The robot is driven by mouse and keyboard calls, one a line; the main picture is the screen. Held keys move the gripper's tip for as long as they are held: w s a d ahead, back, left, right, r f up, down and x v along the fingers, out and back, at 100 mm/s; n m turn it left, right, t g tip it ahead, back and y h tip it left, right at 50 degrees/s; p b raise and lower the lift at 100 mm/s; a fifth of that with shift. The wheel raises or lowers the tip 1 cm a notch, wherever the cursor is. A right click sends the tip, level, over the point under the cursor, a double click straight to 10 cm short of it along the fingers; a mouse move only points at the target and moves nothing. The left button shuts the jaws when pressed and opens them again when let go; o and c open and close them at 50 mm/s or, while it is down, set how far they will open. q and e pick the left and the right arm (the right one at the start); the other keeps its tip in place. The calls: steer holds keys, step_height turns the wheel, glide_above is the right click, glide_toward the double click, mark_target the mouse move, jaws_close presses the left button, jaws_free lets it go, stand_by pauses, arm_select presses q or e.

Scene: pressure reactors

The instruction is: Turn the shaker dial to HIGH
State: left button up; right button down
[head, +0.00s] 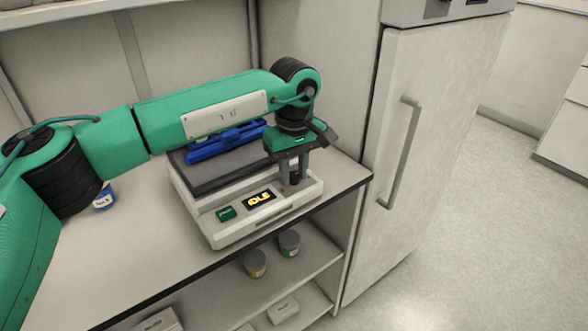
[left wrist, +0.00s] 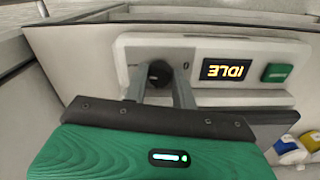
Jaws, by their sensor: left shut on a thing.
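The shaker (head: 253,228) is a white box with a dark top plate, standing on the bench near its front right corner. Its display (head: 260,199) reads IDLE in yellow; it also shows in the left wrist view (left wrist: 226,69). A green button (head: 227,213) sits left of the display. My left gripper (head: 294,184) points down at the right end of the front panel, shut on the black dial (left wrist: 159,73). The dial's pointer and any setting marks are too small to read. My right gripper is not in view.
A blue rack (head: 225,145) lies on the shaker's top plate. A blue-labelled jar (head: 104,198) stands on the bench at left. Jars (head: 289,243) and boxes sit on shelves below. A white cabinet with a handle (head: 403,150) stands close on the right.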

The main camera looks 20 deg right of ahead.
mark_target(294, 174)
arm_select(q)
steer(key=shift+r, duration=0.15)
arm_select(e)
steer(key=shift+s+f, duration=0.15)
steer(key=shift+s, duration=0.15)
arm_select(q)
steer(key=o, duration=1)
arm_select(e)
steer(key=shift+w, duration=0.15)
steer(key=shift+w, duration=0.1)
arm_select(q)
steer(key=shift+r, duration=0.1)
step_height(294, 174, up, 14)
steer(key=shift+f+p, duration=0.25)
steer(key=shift+p, duration=0.1)
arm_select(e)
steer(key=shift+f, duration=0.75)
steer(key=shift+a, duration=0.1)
